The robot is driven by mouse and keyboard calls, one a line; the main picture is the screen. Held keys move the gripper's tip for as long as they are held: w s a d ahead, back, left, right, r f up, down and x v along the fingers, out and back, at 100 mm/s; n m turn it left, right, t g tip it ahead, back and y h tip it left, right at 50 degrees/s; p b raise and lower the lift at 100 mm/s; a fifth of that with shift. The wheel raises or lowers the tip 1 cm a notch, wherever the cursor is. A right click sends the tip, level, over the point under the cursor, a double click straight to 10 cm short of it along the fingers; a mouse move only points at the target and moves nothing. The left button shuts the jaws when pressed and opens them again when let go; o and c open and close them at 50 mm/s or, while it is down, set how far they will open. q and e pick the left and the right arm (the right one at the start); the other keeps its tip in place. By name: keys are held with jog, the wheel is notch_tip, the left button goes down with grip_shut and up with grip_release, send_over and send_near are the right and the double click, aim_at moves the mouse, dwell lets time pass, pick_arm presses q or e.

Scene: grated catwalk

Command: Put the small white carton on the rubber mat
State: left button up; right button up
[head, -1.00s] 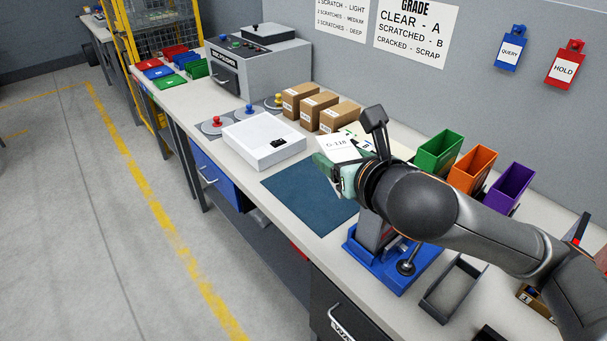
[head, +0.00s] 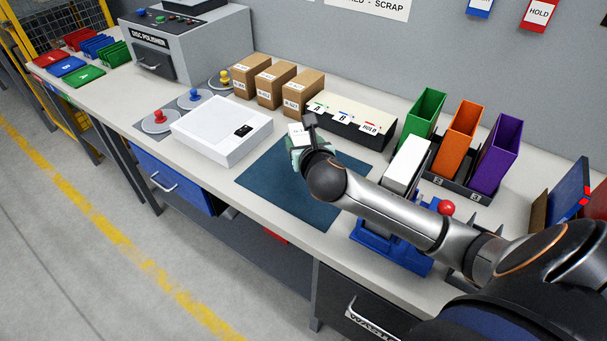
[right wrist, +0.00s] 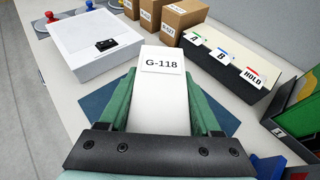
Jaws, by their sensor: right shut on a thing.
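The small white carton, labelled G-118 (right wrist: 163,65), is between the green fingers of my right gripper (right wrist: 163,112) in the right wrist view. In the head view the carton (head: 296,131) shows only in part, since my right gripper (head: 300,146) and wrist cover much of it. The rubber mat (head: 270,190) is a dark blue-teal sheet lying flat on the bench. The carton and gripper are over the mat's far part. I cannot tell whether the carton's underside touches the mat. My left gripper is not in view.
A white scale-like box (head: 222,128) stands left of the mat. Brown cartons (head: 273,82) and a black card holder (head: 345,124) stand behind it. Green, orange (head: 462,130) and purple bins and a blue device (head: 390,245) stand right. The mat's front part is bare.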

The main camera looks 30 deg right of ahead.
jog(key=f, duration=0.5)
jog(key=d+f+b, duration=0.1)
jog(key=f, duration=0.1)
jog(key=shift+s+d+f, duration=0.1)
jog(key=shift+s+f, duration=0.1)
jog(key=shift+f+b, duration=0.5)
jog(key=shift+f, duration=1.6)
jog(key=shift+f, duration=0.15)
jog(key=o, duration=1.5)
jog(key=shift+c, duration=0.2)
jog(key=shift+s+r, duration=0.15)
jog(key=shift+r, duration=0.05)
jog(key=v, duration=0.7)
jog(key=p+v, duration=0.1)
jog(key=v, duration=0.3)
jog(key=shift+s+a+r, duration=0.15)
jog(key=shift+s+a, duration=0.05)
jog(key=shift+a, duration=0.2)
